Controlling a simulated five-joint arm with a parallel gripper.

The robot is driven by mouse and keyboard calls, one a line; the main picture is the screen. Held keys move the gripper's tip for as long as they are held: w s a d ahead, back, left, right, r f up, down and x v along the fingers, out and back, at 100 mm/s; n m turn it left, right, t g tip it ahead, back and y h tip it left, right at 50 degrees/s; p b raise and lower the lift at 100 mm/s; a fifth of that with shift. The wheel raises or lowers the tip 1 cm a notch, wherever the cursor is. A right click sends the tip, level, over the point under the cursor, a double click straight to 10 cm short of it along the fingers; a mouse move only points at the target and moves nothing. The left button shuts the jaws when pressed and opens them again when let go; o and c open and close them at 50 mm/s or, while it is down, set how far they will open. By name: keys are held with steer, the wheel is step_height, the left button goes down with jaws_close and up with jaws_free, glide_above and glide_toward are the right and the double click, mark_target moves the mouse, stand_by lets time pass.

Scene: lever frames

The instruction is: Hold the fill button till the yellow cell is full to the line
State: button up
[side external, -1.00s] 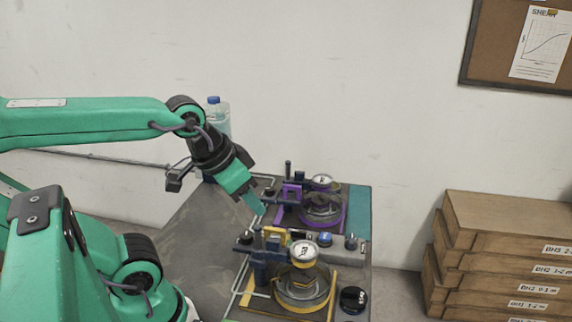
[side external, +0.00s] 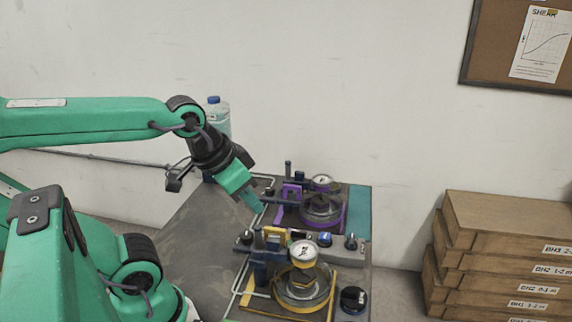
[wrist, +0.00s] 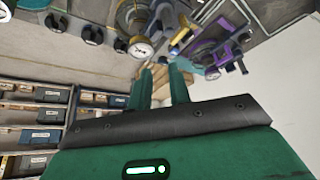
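The yellow cell (side external: 305,290) is a round clear vessel with yellow trim and a dial gauge on top, at the front of the bench. In the wrist view its white gauge (wrist: 142,48) shows near the top. I cannot make out its fill level or line. Black and blue round controls stand around the cells; I cannot tell which is the fill button. My gripper (side external: 257,204) hangs tilted above the bench, left of the cells, apparently touching nothing. In the wrist view its two green fingers (wrist: 160,82) are parallel with a gap between them and nothing held.
A purple-trimmed cell (side external: 322,210) stands behind the yellow one. A bottle with a blue cap (side external: 216,115) stands at the back. Stacked labelled boxes (side external: 505,215) are at the right. The grey bench top (side external: 205,235) is bare to the left of the cells.

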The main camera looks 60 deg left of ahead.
jaws_close()
steer(key=w+a+f+m+g, duration=0.1)
steer(key=w+f+m+g, duration=0.1)
steer(key=w+m, duration=0.9)
steer(key=w+a+f+m+g, duration=0.2)
steer(key=w+m, duration=0.8)
steer(key=m, duration=0.6)
steer(key=shift+w+f+g, duration=0.3)
steer(key=shift+w+g, duration=0.05)
steer(key=shift+g, duration=0.45)
